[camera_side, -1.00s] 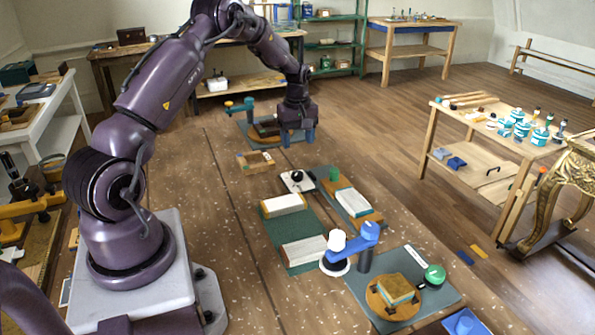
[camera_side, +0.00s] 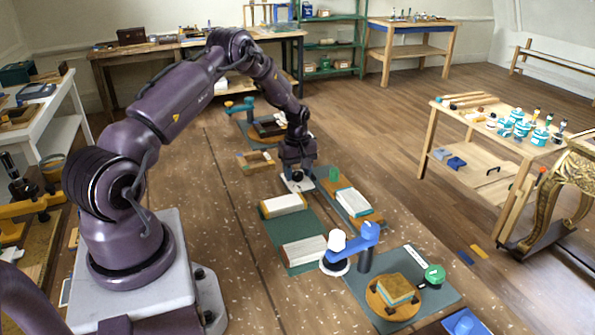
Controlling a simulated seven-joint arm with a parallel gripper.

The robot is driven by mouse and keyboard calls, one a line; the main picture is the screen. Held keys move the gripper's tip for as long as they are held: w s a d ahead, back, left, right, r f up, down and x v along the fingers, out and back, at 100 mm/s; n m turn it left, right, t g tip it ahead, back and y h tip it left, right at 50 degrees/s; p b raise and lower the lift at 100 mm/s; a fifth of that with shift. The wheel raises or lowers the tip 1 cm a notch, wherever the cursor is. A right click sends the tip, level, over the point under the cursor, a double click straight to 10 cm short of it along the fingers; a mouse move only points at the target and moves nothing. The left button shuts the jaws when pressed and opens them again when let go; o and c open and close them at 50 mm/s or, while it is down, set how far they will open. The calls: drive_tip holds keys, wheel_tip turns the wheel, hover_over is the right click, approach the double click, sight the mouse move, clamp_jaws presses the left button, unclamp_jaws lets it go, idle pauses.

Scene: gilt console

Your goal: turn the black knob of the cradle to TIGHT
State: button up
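My gripper (camera_side: 298,179) points down over the small white plate (camera_side: 289,187) that carries a black knob, near the middle of the bench. The gripper hides most of the knob, and its fingertips are at or just above it. I cannot tell whether they touch it or how far apart they are. The wooden cradle (camera_side: 371,218) with a pale book block (camera_side: 352,202) lies on a grey-blue mat to the right of the plate. No TIGHT marking is readable from here.
A green knob or block (camera_side: 333,174) stands close right of my gripper. Two pale blocks (camera_side: 283,205) (camera_side: 303,249) lie on a dark green mat in front. A blue arm-like fixture (camera_side: 362,239) stands nearer the camera. A wooden frame (camera_side: 256,163) lies to the left.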

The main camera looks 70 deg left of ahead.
drive_tip(key=c, duration=0.6)
drive_tip(key=m, duration=0.4)
drive_tip(key=shift+m, duration=0.4)
drive_tip(key=m, duration=0.4)
drive_tip(key=shift+m, duration=0.3)
drive_tip(key=m, duration=0.4)
drive_tip(key=shift+m, duration=2.2)
